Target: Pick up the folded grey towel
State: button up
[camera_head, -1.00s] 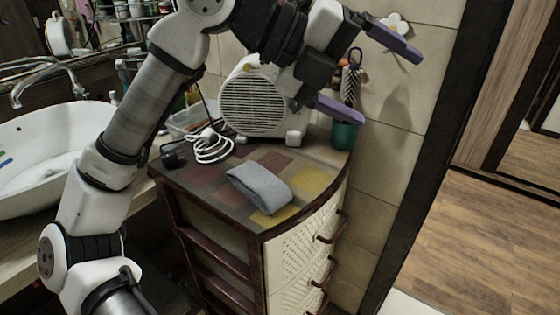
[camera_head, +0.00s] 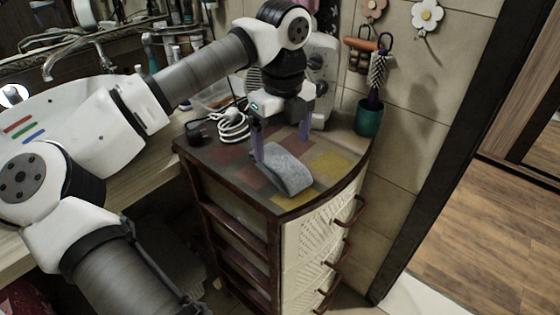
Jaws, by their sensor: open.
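The folded grey towel (camera_head: 287,169) lies on the patchwork top of a small drawer cabinet (camera_head: 225,170), near its front edge. My gripper (camera_head: 281,141) points down over the back part of the towel. Its two purple fingers are spread wide, one at the towel's left side and one behind it to the right. The jaws are open and hold nothing. I cannot tell whether the left finger touches the towel.
A white heater (camera_head: 322,75) stands behind my gripper, partly hidden. A coiled white cable (camera_head: 233,126) and a black plug (camera_head: 196,132) lie to the left. A green cup (camera_head: 368,118) stands at the back right.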

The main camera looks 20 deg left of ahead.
aim_at(281, 159)
jog(key=shift+a+f+p, duration=0.1)
jog(key=shift+f+p, duration=0.85)
jog(key=shift+f, duration=2.1)
jog(key=shift+c, duration=0.5)
jog(key=c, duration=1)
